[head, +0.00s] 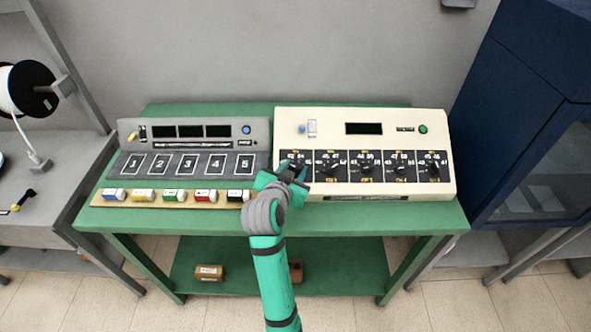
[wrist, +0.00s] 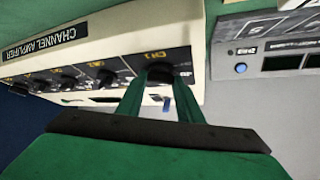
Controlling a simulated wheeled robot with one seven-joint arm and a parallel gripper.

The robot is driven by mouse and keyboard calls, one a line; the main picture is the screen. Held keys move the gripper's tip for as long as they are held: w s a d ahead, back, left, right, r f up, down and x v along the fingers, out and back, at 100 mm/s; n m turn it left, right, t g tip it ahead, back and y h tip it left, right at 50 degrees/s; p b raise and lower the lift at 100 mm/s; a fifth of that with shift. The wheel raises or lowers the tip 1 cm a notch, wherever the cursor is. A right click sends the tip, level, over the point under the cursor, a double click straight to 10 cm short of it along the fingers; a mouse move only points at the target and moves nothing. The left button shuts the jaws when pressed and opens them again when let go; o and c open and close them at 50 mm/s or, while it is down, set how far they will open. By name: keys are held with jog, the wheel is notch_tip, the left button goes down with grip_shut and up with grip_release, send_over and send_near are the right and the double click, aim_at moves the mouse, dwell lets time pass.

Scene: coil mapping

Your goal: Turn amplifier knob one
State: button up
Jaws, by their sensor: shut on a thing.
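The cream channel amplifier (head: 385,115) stands on the right half of the green table, with a row of black knobs on its sloped front panel. Knob one is the leftmost; in the head view my gripper (head: 293,172) largely covers it. In the wrist view knob one (wrist: 159,70) is a dark round knob beside a yellow "CH1" label. My gripper's two green fingers reach up on either side of it, and the gripper is shut on it. The exact turn of its pointer cannot be made out. The other knobs run in a line to its right in the head view.
A grey unit (head: 255,130) with numbered panels one to five stands left of the amplifier, close to it. Several coloured blocks lie along its front edge. The green table's (head: 400,215) front strip is clear. A dark blue cabinet (head: 530,90) stands at the right.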

jog(key=shift+m+h, duration=0.4)
jog(key=shift+m, duration=0.2)
jog(key=shift+g, duration=0.3)
jog(key=o, duration=1.1)
jog(key=v, duration=1)
jog(key=shift+s+a+r, duration=0.1)
jog(key=shift+s+a, duration=0.1)
jog(key=shift+s, duration=0.2)
